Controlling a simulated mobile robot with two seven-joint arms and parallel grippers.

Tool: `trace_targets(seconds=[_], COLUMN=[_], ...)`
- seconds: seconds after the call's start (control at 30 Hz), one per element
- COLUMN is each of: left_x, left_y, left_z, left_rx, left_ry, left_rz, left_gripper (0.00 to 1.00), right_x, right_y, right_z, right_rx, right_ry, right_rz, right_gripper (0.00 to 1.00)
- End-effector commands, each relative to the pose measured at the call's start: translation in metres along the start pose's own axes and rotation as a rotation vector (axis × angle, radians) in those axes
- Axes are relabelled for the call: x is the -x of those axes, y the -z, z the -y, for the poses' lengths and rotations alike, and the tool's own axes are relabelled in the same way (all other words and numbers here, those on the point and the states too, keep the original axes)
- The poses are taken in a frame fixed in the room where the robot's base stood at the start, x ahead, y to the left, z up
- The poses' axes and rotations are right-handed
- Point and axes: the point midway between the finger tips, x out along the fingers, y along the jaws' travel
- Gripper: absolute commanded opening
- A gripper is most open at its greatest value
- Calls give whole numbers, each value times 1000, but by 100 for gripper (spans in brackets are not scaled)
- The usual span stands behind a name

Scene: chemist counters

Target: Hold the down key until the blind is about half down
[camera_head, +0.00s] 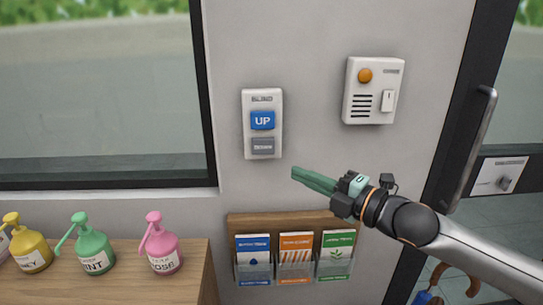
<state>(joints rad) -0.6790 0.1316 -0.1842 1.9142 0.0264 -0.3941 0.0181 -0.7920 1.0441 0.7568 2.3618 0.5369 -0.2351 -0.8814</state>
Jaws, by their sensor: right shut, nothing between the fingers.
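The blind control (248,138) is a white wall plate marked BLIND. It has a blue UP key (262,120) above a grey down key (263,146). My right gripper (295,173) is shut and empty, its green fingertips pointing left. In the picture the tips are below and to the right of the grey key, apart from it. The window (95,90) is at the left, with greenery and pavement showing through its glass. I cannot see a blind in the visible part of it. My left gripper is not in view.
A white intercom-like box (373,91) with an orange button is on the wall at the upper right. A rack (280,219) of leaflets hangs below my gripper. Several pump bottles (95,245) stand on a wooden counter (195,270). A door handle (470,150) is at the right.

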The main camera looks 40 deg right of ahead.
Motion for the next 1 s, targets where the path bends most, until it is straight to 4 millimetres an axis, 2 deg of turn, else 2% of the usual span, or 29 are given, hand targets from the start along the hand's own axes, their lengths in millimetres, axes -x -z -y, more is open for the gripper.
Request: trace_targets(seconds=[0.37,1.0], left_x=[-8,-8], left_y=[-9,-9], left_z=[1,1], left_rx=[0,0], left_ry=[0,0], left_rz=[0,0], left_gripper=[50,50], right_x=[-33,-76], right_y=[0,-1], right_z=[-1,-2], right_rx=[3,0], right_ry=[-3,-4], right_rz=[1,2], right_gripper=[0,0])
